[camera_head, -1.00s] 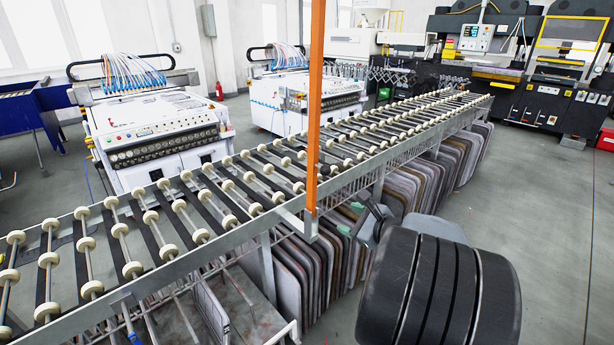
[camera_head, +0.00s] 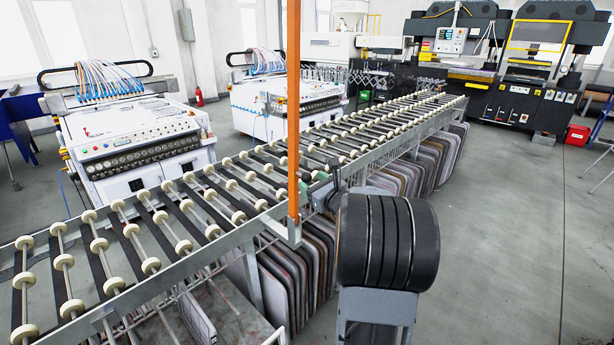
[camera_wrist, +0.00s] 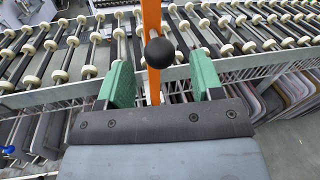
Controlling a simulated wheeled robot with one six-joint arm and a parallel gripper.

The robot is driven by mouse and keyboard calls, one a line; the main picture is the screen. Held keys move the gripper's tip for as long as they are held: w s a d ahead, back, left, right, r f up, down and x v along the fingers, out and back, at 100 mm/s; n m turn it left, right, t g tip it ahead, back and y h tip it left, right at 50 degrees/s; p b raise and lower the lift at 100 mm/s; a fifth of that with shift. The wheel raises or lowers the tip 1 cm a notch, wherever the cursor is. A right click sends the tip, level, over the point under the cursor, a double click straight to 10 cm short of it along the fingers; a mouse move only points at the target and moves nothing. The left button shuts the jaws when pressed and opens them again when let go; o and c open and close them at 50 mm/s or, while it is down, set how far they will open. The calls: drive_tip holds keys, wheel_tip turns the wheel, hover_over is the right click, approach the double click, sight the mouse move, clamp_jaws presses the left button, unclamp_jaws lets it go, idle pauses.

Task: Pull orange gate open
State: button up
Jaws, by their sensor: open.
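The orange gate (camera_head: 293,120) shows in the head view as a tall upright bar at the near edge of the roller conveyor. In the wrist view the orange bar (camera_wrist: 151,20) stands upright, with a round black knob (camera_wrist: 160,52) in front of it. My gripper (camera_wrist: 164,70) has two green fingers, spread apart. In that picture the bar and knob lie between the fingers, with clear gaps on both sides. I cannot tell whether the knob is within the fingers' reach. In the head view my gripper (camera_head: 322,190) is mostly hidden by my arm, just right of the bar.
The roller conveyor (camera_head: 125,288) runs diagonally behind the gate, its metal side rail close to my gripper. Grey panels (camera_head: 285,285) stand in a rack beneath it. White machines (camera_head: 137,145) stand beyond. Open floor (camera_head: 500,230) lies to the right.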

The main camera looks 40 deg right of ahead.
sight(310, 180)
drive_tip(key=shift+w+p, duration=0.3)
drive_tip(key=shift+w, duration=1.6)
drive_tip(key=shift+c, duration=0.3)
clamp_jaws()
drive_tip(key=shift+d, duration=0.1)
